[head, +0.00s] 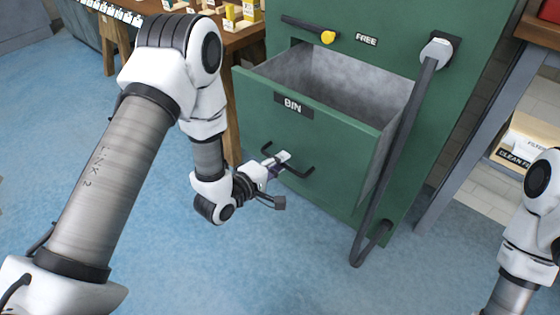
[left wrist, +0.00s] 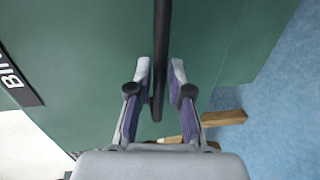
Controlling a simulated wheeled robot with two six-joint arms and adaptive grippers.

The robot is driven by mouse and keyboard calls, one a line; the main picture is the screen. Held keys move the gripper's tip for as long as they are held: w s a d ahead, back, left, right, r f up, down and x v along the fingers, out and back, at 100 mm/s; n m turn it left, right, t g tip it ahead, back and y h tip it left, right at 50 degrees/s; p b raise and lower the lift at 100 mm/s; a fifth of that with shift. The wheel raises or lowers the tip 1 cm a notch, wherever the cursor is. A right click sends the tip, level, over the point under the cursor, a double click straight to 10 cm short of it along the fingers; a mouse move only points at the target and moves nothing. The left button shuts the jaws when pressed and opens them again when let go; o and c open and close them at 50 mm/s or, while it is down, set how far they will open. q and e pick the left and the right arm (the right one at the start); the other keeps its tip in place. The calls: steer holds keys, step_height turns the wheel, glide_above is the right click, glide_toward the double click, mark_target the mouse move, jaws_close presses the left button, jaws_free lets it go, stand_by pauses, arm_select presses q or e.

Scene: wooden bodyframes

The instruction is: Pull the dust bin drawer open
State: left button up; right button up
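The dust bin drawer (head: 330,140), green with a "BIN" label, stands pulled out of the green cabinet, and its grey inside shows. Its black bar handle (head: 297,172) is on the drawer front. My left gripper (head: 279,163) is at this handle. The exact contact is hard to see. My right arm shows at the right edge, but its gripper is out of view.
The green cabinet (head: 480,60) has a yellow-knobbed latch (head: 327,37) marked "FREE" and a long grey lever (head: 405,130) right of the drawer. A wooden table (head: 235,40) stands at the left. A shelf with a box (head: 525,140) is at the right. The blue floor before the drawer is clear.

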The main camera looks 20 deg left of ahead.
stand_by(0.3)
arm_select(q)
steer(key=v, duration=0.7)
steer(key=shift+s, duration=0.2)
steer(key=s+f+m+g+y, duration=0.1)
steer(key=s+f+m+g, duration=0.1)
steer(key=s+f+g, duration=0.5)
steer(key=s+f+m+g+y, duration=0.1)
steer(key=s+f+m+y, duration=0.3)
steer(key=f, duration=0.6)
steer(key=s+a+f+m+g, duration=0.2)
steer(key=s+m+g, duration=0.15)
steer(key=s, duration=0.35)
steer(key=s+a+f+m+g, duration=0.1)
steer(key=s+f+m+g, duration=0.25)
steer(key=s, duration=0.25)
steer(key=shift+m, duration=0.3)
step_height(320, 180, up, 30)
steer(key=p, duration=2.9)
steer(key=shift+s+p, duration=0.15)
steer(key=shift+p, duration=0.15)
